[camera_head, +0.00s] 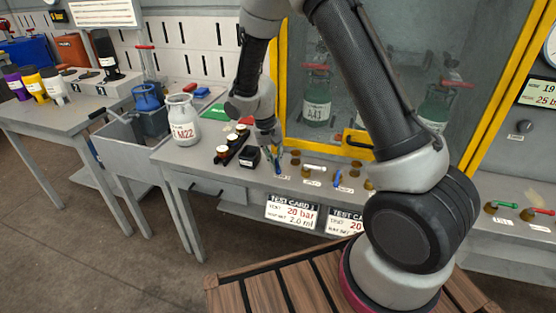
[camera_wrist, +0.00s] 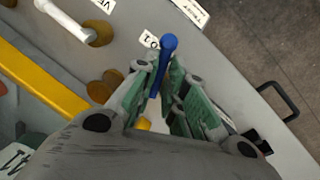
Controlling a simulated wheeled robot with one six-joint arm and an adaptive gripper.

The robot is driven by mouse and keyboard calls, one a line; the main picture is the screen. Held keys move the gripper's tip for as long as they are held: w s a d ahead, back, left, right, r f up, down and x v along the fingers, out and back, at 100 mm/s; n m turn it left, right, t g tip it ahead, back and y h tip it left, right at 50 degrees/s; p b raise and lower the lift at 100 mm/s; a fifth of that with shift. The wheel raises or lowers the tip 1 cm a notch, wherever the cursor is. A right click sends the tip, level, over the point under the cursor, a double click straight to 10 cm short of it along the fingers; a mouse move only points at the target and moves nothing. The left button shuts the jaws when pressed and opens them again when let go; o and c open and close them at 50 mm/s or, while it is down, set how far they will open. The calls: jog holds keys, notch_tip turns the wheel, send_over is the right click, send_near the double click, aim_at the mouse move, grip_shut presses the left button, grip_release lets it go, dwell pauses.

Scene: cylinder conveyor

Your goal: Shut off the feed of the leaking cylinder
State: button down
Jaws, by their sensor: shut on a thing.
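My gripper (camera_head: 268,145) reaches down to the bench front at the left end of a row of brass valves. In the wrist view, my gripper (camera_wrist: 170,85) has its green-padded fingers closed around a blue valve handle (camera_wrist: 168,45), whose rounded tip sticks out past them. A white-handled valve (camera_wrist: 62,20) sits beside it. Behind the yellow-framed window stand a green cylinder tagged A41 (camera_head: 316,108) and another green cylinder (camera_head: 434,108), partly hidden by my arm. No leak is discernible in these views.
A second blue handle (camera_head: 338,178) and green (camera_head: 506,204) and red (camera_head: 528,213) handles lie further right. A white M22 cylinder (camera_head: 184,122) and a black block (camera_head: 249,157) stand on the bench. Test cards (camera_head: 292,212) hang below its front edge.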

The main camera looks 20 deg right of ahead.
jog(key=shift+w+a+m+g, duration=0.1)
jog(key=shift+w+a+m, duration=0.05)
jog(key=shift+m, duration=0.6)
jog(key=shift+w+a+m+g, duration=0.1)
jog(key=shift+a+m, duration=0.05)
jog(key=shift+m, duration=0.55)
jog(key=shift+w+a+m+g, duration=0.1)
jog(key=shift+w+a+m, duration=0.05)
jog(key=shift+m, duration=0.6)
jog(key=c, duration=1.5)
grip_release()
jog(key=v, duration=1.2)
jog(key=shift+d, duration=0.2)
jog(key=shift+w, duration=0.1)
